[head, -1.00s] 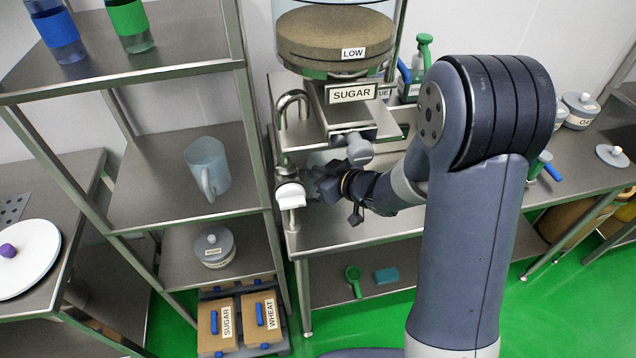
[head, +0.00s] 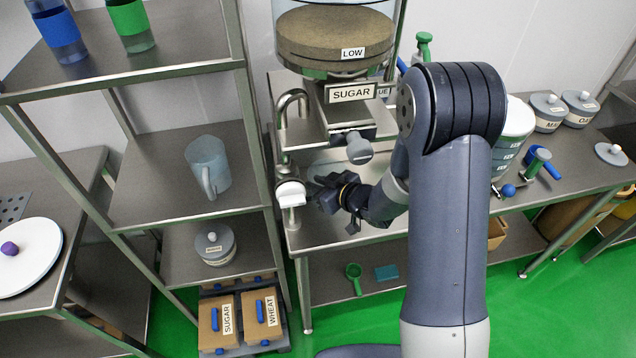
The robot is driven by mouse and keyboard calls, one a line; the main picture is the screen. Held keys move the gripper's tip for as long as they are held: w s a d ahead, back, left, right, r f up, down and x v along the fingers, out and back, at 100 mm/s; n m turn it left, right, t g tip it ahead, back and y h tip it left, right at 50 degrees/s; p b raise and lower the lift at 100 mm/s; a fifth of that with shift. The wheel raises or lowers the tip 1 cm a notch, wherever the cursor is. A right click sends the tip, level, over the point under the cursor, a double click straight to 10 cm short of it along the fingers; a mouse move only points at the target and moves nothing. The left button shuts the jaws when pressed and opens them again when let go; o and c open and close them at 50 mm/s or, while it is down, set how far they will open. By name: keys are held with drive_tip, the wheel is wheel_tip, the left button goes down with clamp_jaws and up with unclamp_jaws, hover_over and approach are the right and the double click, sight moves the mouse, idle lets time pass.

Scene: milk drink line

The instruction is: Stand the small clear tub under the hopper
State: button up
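The sugar hopper (head: 335,42) stands on a metal frame over the bench, with a "LOW" label on its body and a "SUGAR" label below it. A pale, see-through shape, seemingly the small clear tub (head: 318,170), shows faintly on the bench under the hopper's outlet. My gripper (head: 322,186) is low under the hopper, right beside that shape and pointing left. The fingers are dark and small in the view. I cannot tell whether they touch the tub or are open or shut.
A curved metal pipe with a white-topped fitting (head: 290,192) stands just left of my gripper. A shelf post (head: 252,125) rises further left. A clear jug (head: 208,165) stands on the middle shelf. Canisters (head: 547,112) stand on the bench at right.

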drive_tip(key=shift+o, duration=1.1)
drive_tip(key=shift+r, duration=0.1)
drive_tip(key=v, duration=1.2)
drive_tip(key=shift+b, duration=0.45)
